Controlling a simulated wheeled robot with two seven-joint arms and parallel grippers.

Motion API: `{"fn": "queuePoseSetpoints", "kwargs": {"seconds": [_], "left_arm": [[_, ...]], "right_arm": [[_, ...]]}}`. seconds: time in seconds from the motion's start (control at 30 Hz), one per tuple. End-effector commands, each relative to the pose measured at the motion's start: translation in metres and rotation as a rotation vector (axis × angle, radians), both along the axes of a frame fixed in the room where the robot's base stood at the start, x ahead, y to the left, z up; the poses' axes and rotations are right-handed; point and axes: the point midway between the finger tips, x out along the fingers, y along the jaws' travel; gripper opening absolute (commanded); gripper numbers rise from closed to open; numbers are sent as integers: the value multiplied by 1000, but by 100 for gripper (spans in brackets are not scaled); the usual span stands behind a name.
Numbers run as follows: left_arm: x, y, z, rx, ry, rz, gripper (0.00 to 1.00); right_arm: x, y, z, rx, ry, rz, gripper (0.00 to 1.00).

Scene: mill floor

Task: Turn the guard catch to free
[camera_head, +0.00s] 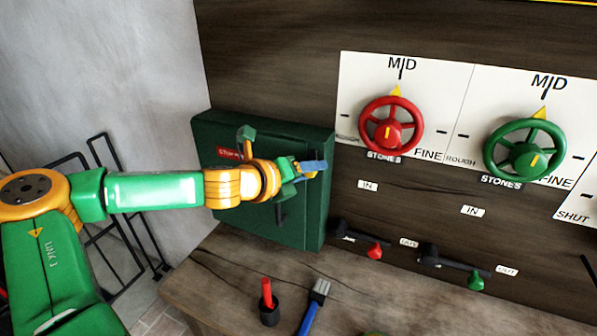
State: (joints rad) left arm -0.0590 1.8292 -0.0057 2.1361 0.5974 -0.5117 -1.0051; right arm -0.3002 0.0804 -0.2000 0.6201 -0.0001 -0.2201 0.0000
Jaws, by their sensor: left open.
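The green guard box (225,135) is fixed to the dark wooden panel, left of the handwheels. A red label with white lettering, partly hidden, shows on its front. My left gripper (305,168) is in front of the box's upper right part, with the wrist coming in from the left. It is open, and a blue piece shows at its tip. A dark upright bar (281,212) on the box front shows just below the gripper. The gripper and wrist cover much of the box front, so I cannot make out the catch or its position. My right gripper is out of view.
A red handwheel (391,134) and a green handwheel (523,160) are on white plates to the right. Below them are a red-knobbed lever (374,251) and a green-knobbed lever (475,281). A dark cup (269,314) and a blue-handled brush (312,308) are on the wooden bench (215,280).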

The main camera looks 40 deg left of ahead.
Motion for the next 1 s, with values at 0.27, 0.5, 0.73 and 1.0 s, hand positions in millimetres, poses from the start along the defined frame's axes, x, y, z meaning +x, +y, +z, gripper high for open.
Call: {"fn": "queuePoseSetpoints", "kwargs": {"seconds": [0.27, 0.5, 0.73, 1.0], "left_arm": [[-15, 1, 9, -3, -5, 1, 46], [-42, 4, 15, 1, -4, 4, 46], [-59, 4, 23, -1, -1, 2, 46], [-60, 4, 24, -4, -1, 2, 46]], "right_arm": [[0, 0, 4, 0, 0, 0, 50], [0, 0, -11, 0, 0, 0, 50], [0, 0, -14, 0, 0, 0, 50], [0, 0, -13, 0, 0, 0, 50]]}}
